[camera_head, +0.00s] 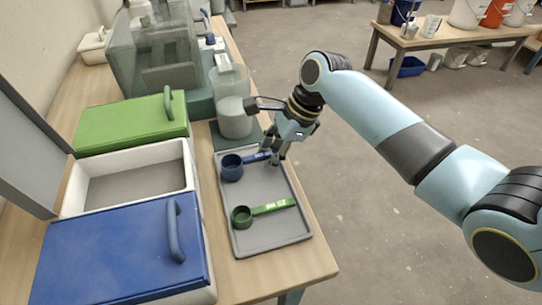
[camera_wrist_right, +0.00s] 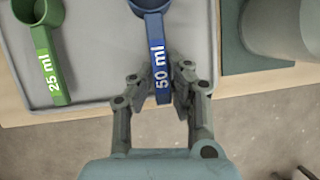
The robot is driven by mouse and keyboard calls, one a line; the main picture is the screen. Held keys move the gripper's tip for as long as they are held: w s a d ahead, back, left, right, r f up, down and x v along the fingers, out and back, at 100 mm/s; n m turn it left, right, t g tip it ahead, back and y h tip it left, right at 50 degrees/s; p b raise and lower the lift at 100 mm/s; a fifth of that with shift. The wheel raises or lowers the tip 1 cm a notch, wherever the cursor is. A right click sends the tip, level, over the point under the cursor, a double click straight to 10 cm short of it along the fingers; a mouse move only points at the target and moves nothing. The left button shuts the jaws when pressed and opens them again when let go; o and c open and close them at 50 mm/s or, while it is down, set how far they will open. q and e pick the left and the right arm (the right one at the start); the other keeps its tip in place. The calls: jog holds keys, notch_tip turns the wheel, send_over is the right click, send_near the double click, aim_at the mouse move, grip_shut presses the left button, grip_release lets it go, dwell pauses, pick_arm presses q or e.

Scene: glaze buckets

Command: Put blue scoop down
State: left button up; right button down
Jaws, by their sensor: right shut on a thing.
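The blue scoop (camera_head: 232,172) is at the far end of the grey tray (camera_head: 283,228) in the head view, its cup to the left and its handle to the right. In the right wrist view the blue scoop (camera_wrist_right: 158,60) shows its handle marked 50 ml. My right gripper (camera_head: 278,158) has its fingers around the handle end; it also shows in the wrist view (camera_wrist_right: 160,88). The scoop is over or on the tray; I cannot tell if it touches. My left gripper is not in view.
A green scoop (camera_head: 243,216) marked 25 ml lies on the tray nearer me. A clear container (camera_head: 234,115) stands beyond the tray. Left are an open white bin (camera_head: 72,197), a green lid (camera_head: 130,125) and a blue lid (camera_head: 120,250).

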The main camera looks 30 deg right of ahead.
jog(key=shift+f, duration=0.3)
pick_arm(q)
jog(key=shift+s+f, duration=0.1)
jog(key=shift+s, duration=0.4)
pick_arm(e)
jog(key=shift+f, duration=0.1)
jog(key=c, duration=1.4)
grip_release()
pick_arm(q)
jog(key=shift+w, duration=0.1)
pick_arm(e)
jog(key=shift+o, duration=0.2)
pick_arm(q)
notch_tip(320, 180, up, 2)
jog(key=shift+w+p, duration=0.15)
jog(key=shift+p, duration=0.85)
pick_arm(e)
jog(key=v, duration=1.2)
jog(key=shift+s, duration=0.15)
